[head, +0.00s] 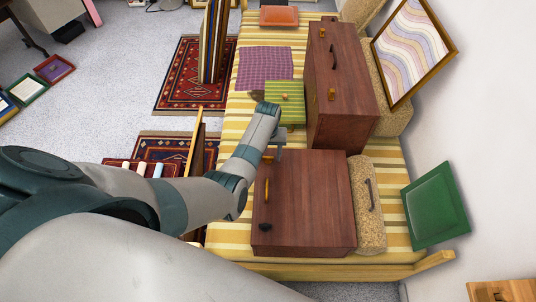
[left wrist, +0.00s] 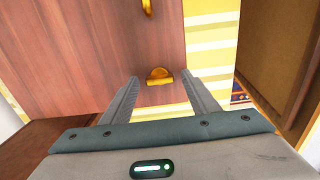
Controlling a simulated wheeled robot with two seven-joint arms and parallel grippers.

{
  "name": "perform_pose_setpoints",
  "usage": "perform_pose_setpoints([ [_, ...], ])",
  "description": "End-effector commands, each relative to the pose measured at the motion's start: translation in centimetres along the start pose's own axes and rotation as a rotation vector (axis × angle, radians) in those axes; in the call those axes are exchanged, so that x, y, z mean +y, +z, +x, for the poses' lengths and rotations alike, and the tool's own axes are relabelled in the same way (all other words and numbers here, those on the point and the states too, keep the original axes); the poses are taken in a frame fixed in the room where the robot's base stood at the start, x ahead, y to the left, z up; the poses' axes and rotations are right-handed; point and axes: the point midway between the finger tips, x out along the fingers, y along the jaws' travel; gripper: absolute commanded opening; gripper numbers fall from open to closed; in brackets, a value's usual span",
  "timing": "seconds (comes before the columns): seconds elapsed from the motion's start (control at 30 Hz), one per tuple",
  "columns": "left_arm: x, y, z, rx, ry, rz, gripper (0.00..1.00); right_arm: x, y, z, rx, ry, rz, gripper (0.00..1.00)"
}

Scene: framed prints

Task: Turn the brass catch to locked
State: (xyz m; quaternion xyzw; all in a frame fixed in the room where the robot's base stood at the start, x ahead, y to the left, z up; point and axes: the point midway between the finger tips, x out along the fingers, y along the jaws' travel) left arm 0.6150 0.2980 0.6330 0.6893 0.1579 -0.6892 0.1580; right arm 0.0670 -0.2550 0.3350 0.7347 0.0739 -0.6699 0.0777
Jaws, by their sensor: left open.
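The brass catch (head: 267,158) is on the near wooden case (head: 305,200), close to its far left edge. In the left wrist view the catch (left wrist: 159,75) is a small half-round brass tab on a flat base, on reddish-brown wood. My left gripper (head: 279,142) is at the case's far edge beside the catch. In the left wrist view my left gripper (left wrist: 160,82) is open, with one finger on each side of the catch in the picture. I cannot tell whether either finger touches it. My right gripper is not in view.
A brass handle (head: 267,190) and a dark knob (head: 265,227) share the case's face. A taller wooden case (head: 340,75) stands just beyond, near the left arm.

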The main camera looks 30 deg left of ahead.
Motion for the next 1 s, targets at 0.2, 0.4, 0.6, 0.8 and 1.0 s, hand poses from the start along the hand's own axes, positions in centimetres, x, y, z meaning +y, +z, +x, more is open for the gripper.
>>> perform_pose_setpoints([
  [0.2, 0.0, 0.0, 0.0, 0.0, 0.0, 0.0, 0.28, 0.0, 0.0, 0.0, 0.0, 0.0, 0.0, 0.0],
  [0.4, 0.0, 0.0, 0.0, 0.0, 0.0, 0.001, 0.13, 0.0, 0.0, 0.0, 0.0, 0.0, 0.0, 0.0],
  [0.6, -0.1, 0.0, -0.1, -0.001, -0.001, 0.02, 0.14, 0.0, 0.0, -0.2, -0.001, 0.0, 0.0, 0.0],
  [0.8, -0.1, 0.0, -0.2, -0.001, -0.003, 0.088, 0.14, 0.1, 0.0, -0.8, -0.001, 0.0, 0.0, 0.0],
  [1.0, -0.1, -0.1, -0.3, -0.001, -0.003, 0.213, 0.14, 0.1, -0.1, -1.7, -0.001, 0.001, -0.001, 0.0],
])
